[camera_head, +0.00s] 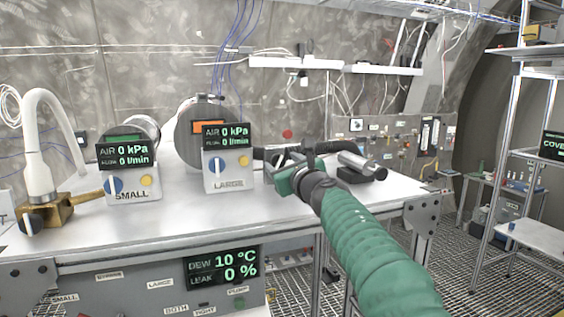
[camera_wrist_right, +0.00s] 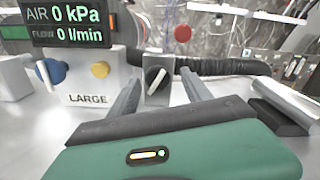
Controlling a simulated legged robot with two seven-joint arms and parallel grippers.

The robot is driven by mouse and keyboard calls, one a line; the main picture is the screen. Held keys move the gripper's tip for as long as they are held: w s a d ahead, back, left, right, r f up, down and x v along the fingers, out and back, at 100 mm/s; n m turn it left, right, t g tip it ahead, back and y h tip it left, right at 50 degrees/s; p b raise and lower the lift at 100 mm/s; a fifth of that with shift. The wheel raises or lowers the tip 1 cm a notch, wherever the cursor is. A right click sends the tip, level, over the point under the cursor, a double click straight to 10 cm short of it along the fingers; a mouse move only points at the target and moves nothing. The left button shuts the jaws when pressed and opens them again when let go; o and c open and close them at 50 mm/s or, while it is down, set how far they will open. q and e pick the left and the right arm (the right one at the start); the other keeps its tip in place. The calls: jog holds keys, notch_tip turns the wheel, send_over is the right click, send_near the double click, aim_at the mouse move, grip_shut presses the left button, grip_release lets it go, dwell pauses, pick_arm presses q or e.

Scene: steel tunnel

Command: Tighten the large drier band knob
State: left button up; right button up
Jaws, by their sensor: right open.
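The large drier is a grey drum (camera_head: 190,138) behind a white box marked LARGE (camera_head: 228,184). The box carries a blue knob (camera_head: 217,166) and a yellow button (camera_head: 243,161). In the right wrist view, a black knob with a white line (camera_wrist_right: 157,79) sits on a small grey block right of the LARGE box (camera_wrist_right: 92,100). My right gripper (camera_head: 283,170) is open. In the wrist view its two fingers (camera_wrist_right: 160,92) stand left and right of the black knob, with gaps showing. Contact cannot be told. In the head view the gripper hides this knob. My left gripper is out of view.
A black hose (camera_wrist_right: 220,67) runs behind the block. A grey cylinder (camera_head: 361,164) lies on a dark holder to the right. The small drier's box (camera_head: 132,187) and a brass fitting (camera_head: 45,212) stand to the left. The front of the table (camera_head: 170,220) is clear.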

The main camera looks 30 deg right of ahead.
jog(key=shift+w+d+f, duration=0.5)
jog(key=shift+w+d, duration=0.05)
jog(key=shift+w, duration=0.2)
jog(key=shift+c, duration=0.6)
jog(key=shift+w, duration=0.15)
jog(key=shift+c, duration=1.3)
jog(key=shift+s+a+r, duration=0.2)
jog(key=shift+a+r, duration=0.05)
jog(key=shift+a, duration=0.25)
jog(key=c, duration=0.5)
jog(key=shift+a, duration=0.2)
jog(key=shift+c, duration=1.1)
grip_shut()
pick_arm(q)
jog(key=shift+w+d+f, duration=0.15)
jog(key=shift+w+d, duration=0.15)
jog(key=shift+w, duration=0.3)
pick_arm(e)
jog(key=shift+s+d, duration=0.1)
jog(key=shift+d, duration=0.2)
